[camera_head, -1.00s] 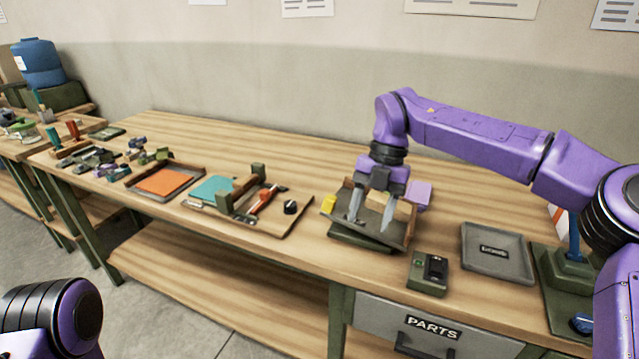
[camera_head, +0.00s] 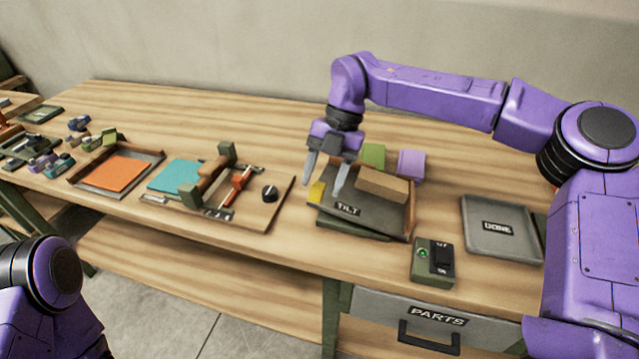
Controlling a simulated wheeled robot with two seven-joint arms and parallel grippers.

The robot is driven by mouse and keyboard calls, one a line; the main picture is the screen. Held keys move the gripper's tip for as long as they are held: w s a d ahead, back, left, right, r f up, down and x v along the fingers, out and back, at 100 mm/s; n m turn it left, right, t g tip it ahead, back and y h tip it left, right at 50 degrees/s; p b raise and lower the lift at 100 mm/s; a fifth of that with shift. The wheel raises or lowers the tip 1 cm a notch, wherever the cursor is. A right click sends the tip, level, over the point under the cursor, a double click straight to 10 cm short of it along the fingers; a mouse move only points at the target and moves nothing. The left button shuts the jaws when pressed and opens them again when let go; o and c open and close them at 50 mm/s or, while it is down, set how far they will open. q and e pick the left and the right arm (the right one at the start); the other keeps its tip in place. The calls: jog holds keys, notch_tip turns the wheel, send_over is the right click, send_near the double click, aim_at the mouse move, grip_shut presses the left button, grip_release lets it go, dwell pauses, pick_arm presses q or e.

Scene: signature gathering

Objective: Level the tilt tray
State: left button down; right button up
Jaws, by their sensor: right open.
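The tilt tray (camera_head: 382,221) is a dark grey tray with a TILT label at its front, on a green base (camera_head: 345,231). I cannot tell whether the fingertips touch the tray. My left arm shows at the lower left; its gripper is out of view.
A control box (camera_head: 421,270) with a lit green lamp and a rocker switch stands right of the tray. The DONE tray (camera_head: 476,252) is farther right. Green (camera_head: 373,155) and purple (camera_head: 411,163) blocks are behind. A clamp board (camera_head: 255,218) stands left. The back of the table is mostly clear.

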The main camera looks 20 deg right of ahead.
aim_at(311, 202)
jog(key=f, duration=0.1)
jog(key=w+f, duration=0.1)
jog(key=f, duration=0.1)
jog(key=shift+w+a+f, duration=0.25)
jog(key=shift+w+a, duration=0.1)
jog(key=shift+a, duration=0.05)
jog(key=shift+s+r, duration=0.15)
jog(key=shift+s, duration=0.2)
jog(key=shift+s+r, duration=0.1)
jog(key=shift+s, duration=0.05)
jog(key=c, duration=0.3)
grip_shut()
jog(key=a+f+h, duration=0.1)
jog(key=a+f+h+b, duration=0.1)
jog(key=f+h, duration=0.1)
jog(key=shift+s+f+t, duration=0.1)
jog(key=shift+t, duration=0.2)
pick_arm(q)
jog(key=shift+w+f, duration=0.3)
jog(key=shift+f, duration=0.1)
pick_arm(e)
jog(key=shift+d, duration=0.15)
